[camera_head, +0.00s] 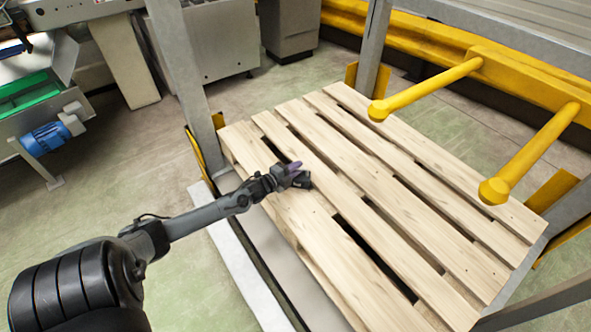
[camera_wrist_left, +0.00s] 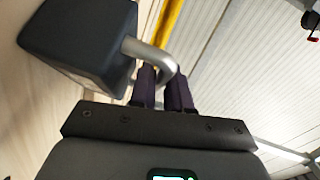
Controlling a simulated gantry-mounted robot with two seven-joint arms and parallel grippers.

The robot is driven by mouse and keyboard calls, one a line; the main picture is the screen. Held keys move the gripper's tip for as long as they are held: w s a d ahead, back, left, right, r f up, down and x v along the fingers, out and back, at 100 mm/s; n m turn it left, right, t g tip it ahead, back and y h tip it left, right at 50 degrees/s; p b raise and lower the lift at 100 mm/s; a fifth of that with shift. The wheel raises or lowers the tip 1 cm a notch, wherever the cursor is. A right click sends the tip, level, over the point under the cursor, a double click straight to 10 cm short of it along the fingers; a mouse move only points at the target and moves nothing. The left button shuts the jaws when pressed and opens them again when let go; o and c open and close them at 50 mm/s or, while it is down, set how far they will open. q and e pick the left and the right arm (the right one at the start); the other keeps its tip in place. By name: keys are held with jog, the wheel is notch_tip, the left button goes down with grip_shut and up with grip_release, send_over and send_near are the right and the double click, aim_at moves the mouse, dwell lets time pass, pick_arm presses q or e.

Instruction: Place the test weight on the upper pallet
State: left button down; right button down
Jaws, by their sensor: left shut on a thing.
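The test weight is a dark block with a bent silver handle. It shows large at the upper left of the left wrist view (camera_wrist_left: 78,45) and small in the head view (camera_head: 303,181). My left gripper (camera_head: 293,170) has its purple fingers (camera_wrist_left: 163,88) shut on the handle. The gripper and weight are over the left part of the wooden slatted pallet (camera_head: 390,205). I cannot tell whether the weight touches the boards. My right gripper is not in view.
Two yellow arms with rounded ends (camera_head: 425,90) reach over the pallet's far right side. A grey upright post (camera_head: 185,75) stands at its far left corner, another (camera_head: 373,45) at the back. The rest of the pallet top is bare, with gaps between boards.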

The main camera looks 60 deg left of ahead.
pick_arm(q)
jog(key=c, duration=1.5)
grip_release()
jog(key=shift+f, duration=0.1)
jog(key=o, duration=0.4)
jog(key=shift+w+a, duration=0.1)
